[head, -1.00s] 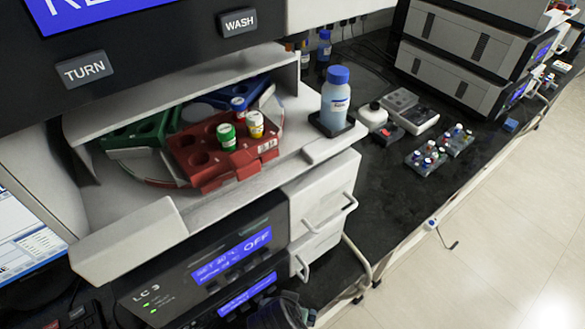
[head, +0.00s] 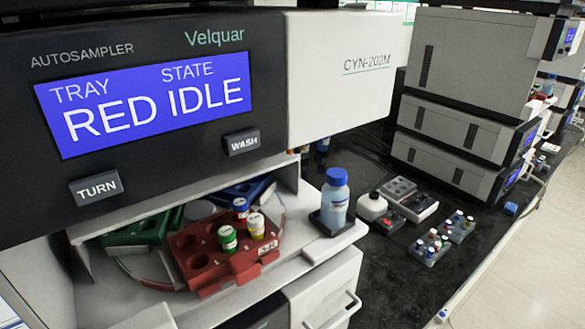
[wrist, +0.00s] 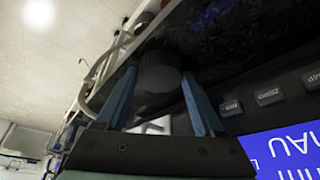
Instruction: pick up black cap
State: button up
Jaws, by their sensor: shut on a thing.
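My gripper (wrist: 158,84) shows in the wrist view, its two blue-grey fingers on either side of a dark round cap. It is shut on this black cap (wrist: 160,76), which sits between the fingertips against a dark background. The cap's underside and the finger contacts are hard to make out in the shade. My gripper and the black cap are not in the head view.
The autosampler display (head: 150,105) reads TRAY RED, STATE IDLE. Below it, a red rack (head: 205,265) holds capped vials beside a green rack (head: 140,232). A blue-capped bottle (head: 334,205) stands to the right. The dark bench (head: 385,270) has bare patches.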

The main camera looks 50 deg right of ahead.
jog(key=shift+r, duration=0.15)
jog(key=shift+s+r, duration=0.15)
notch_tip(320, 180, up, 6)
jog(key=shift+r, duration=0.15)
jog(key=s+a+b, duration=0.1)
jog(key=s+a, duration=0.1)
jog(key=s, duration=0.7)
jog(key=s+a+b, duration=0.1)
jog(key=s+a, duration=0.1)
jog(key=s, duration=0.8)
jog(key=shift+a, duration=0.3)
